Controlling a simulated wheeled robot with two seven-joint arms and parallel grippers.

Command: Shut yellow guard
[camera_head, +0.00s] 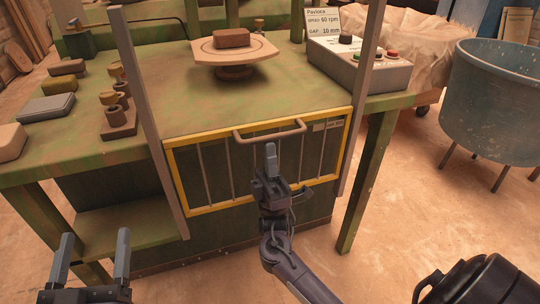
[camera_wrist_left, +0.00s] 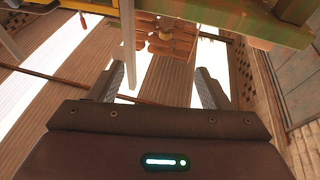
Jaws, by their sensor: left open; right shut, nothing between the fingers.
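The yellow guard (camera_head: 225,204) is a yellow frame with thin upright bars. In the head view it is at the front of the green press, below the table top and between two grey posts. A brownish bar handle (camera_head: 254,139) runs along its top edge. My right gripper (camera_head: 271,152) is shut and empty, upright in front of the guard, its tip just below the handle in the picture; I cannot tell if it touches. My left gripper (camera_head: 93,258) is open and empty at the lower left, away from the guard. Its open fingers also show in the left wrist view (camera_wrist_left: 158,85).
A control box (camera_head: 370,70) is at the right. Several small items lie on the left. A blue tub (camera_head: 495,100) stands at the far right.

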